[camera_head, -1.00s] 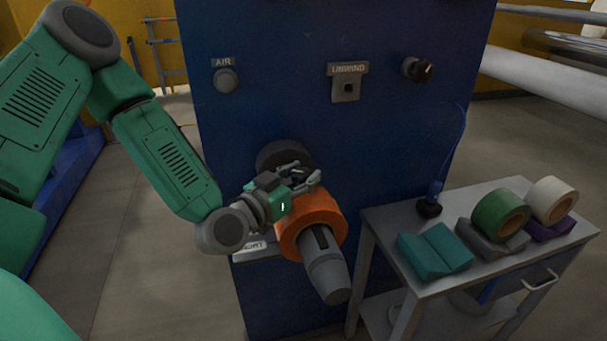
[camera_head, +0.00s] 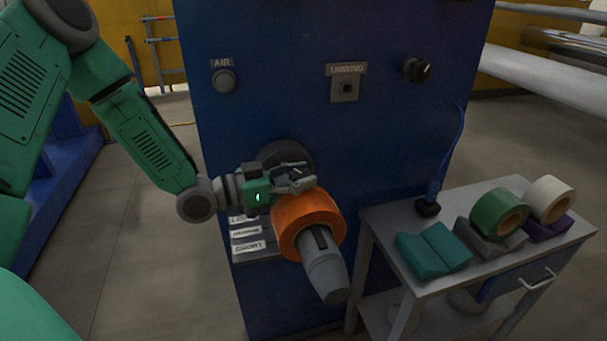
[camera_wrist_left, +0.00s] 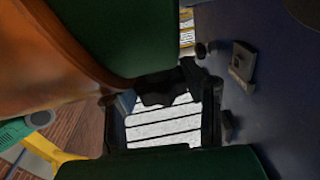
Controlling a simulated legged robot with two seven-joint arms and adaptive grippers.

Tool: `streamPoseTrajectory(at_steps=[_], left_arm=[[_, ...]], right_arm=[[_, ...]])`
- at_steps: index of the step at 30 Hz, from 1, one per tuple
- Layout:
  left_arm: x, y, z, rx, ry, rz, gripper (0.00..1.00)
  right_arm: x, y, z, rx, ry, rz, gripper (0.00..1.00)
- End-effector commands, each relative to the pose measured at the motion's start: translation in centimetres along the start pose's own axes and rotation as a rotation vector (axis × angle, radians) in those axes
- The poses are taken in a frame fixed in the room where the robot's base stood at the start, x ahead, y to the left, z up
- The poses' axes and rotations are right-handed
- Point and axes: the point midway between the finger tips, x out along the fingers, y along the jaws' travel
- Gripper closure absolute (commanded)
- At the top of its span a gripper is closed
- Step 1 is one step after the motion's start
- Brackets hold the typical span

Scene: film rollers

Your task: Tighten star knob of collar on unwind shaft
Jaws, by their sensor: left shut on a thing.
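The unwind shaft (camera_head: 326,270) sticks out of the blue machine panel and bears an orange roll (camera_head: 290,216). Behind the roll, close to the panel, is a dark round part (camera_head: 297,153), partly hidden by my left gripper (camera_head: 296,179). My left gripper is at the upper left of the roll, with its fingers reaching over the shaft area. In the left wrist view a black lobed knob (camera_wrist_left: 163,90) sits between the fingers, and the gripper is shut on it. The collar itself is mostly hidden. My right gripper is not in view.
A grey cart (camera_head: 400,283) at the right holds a green roll (camera_head: 490,208), a white roll (camera_head: 545,190) and a teal block (camera_head: 432,250). Labelled plates (camera_head: 247,247) are on the panel below my left gripper. An UNWIND switch (camera_head: 346,88) and AIR knob (camera_head: 224,81) are higher up.

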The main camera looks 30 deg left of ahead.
Motion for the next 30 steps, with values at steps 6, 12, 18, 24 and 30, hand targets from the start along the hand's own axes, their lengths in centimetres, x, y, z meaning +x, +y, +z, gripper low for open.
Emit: streamPoseTrajectory(at_steps=[6,12,18,24,30], left_arm=[[-0.13,-0.22,0.43,0.003,-0.011,0.189,0.94],[-0.1,-0.2,0.41,0.001,-0.01,0.329,0.94],[-0.11,-0.2,0.39,-0.001,-0.009,0.422,0.94],[-0.08,-0.19,0.28,-0.003,-0.006,0.468,0.94],[-0.08,-0.17,0.23,-0.003,-0.005,0.48,0.94]], right_arm=[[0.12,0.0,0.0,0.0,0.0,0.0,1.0],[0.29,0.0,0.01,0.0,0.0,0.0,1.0],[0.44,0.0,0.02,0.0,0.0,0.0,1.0],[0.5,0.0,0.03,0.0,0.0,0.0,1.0],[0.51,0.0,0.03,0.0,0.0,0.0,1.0]])
